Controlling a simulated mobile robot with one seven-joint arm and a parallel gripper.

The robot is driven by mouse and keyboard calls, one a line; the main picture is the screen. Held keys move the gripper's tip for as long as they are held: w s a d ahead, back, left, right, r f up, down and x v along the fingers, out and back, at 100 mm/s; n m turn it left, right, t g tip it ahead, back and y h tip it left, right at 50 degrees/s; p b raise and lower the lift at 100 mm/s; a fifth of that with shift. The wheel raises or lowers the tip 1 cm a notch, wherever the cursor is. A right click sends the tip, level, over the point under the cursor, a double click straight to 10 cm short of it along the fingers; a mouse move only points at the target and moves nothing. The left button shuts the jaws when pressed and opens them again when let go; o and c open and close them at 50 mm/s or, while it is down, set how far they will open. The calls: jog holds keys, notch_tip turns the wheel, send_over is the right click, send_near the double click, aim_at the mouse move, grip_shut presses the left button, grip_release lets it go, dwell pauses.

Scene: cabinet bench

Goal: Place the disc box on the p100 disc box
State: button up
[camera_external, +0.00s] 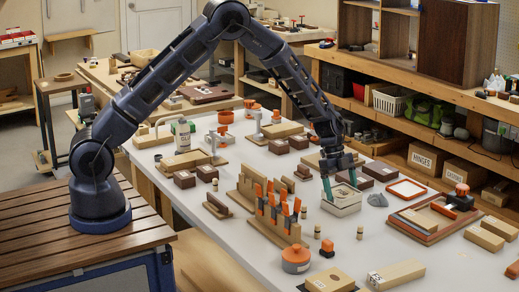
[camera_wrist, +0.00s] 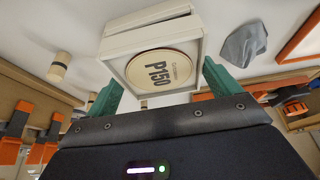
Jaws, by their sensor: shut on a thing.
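A cream square disc box (camera_wrist: 183,97) with a round label reading P150 sits between the green fingers of my gripper (camera_wrist: 163,76) in the wrist view. A pale box edge (camera_wrist: 143,27) shows just beyond it, with a step between the two; it looks like another box under or against it. In the external view my gripper (camera_external: 340,182) points down at the pale boxes (camera_external: 343,207) on the white table, one finger on each side. They look stacked there, but the contact is unclear. No P100 label is readable.
A grey crumpled piece (camera_external: 377,200) and an orange-rimmed frame (camera_external: 406,190) lie right of the boxes. A wooden rack with orange-handled tools (camera_external: 277,215) stands to the left. Small wooden pegs (camera_external: 317,231) stand in front. Dark brown boxes (camera_external: 380,171) lie behind.

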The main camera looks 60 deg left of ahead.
jog(key=shift+f, duration=0.25)
jog(key=o, duration=0.8)
jog(key=shift+o, duration=0.2)
